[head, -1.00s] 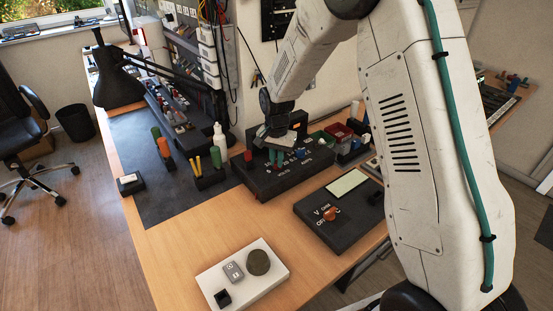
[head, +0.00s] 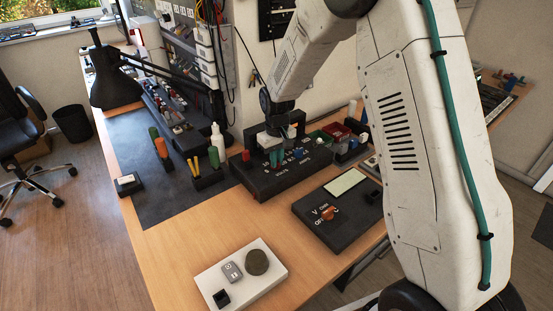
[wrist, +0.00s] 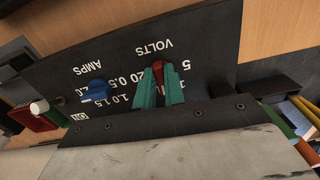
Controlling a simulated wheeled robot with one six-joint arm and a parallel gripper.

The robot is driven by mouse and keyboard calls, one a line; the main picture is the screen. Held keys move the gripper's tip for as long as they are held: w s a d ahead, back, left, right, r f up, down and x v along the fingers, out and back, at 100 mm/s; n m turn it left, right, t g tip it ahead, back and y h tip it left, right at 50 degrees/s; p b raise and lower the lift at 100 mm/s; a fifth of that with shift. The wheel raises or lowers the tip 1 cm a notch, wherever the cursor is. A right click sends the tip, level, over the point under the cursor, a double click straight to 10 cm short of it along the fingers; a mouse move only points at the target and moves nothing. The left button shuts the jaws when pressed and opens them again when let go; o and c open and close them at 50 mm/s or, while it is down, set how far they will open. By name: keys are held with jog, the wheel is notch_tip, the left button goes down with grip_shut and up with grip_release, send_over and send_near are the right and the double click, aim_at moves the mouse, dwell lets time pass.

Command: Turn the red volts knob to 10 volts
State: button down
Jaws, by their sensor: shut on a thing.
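The black power supply unit (head: 262,187) stands on the bench, with a sloped panel marked VOLTS and AMPS. My gripper (head: 277,157) is over its volts dial, its green fingers pointing down at the panel. In the wrist view my gripper (wrist: 160,78) is shut on the red volts knob (wrist: 158,65), one finger on each side. The 5 shows to the right of the fingers and the 20 to the left. The 10 mark is partly hidden by a finger. The knob's pointer direction cannot be read. The blue amps knob (wrist: 95,91) sits apart, also visible in the head view (head: 298,153).
A dark meter (head: 338,207) with an orange dial stands in front right of the unit. Pots with yellow sticks (head: 193,168) and a white bottle (head: 218,142) stand left. A white plate (head: 243,273) lies at the front. Red and green bins (head: 336,131) are behind right.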

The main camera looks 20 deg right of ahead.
jog(key=n, duration=0.6)
jog(key=shift+w+d+r, duration=0.1)
jog(key=shift+w+d, duration=0.05)
jog(key=shift+w, duration=0.1)
jog(key=shift+n, duration=0.3)
jog(key=c, duration=1.5)
grip_release()
notch_tip(320, 180, up, 8)
jog(key=shift+f, duration=0.1)
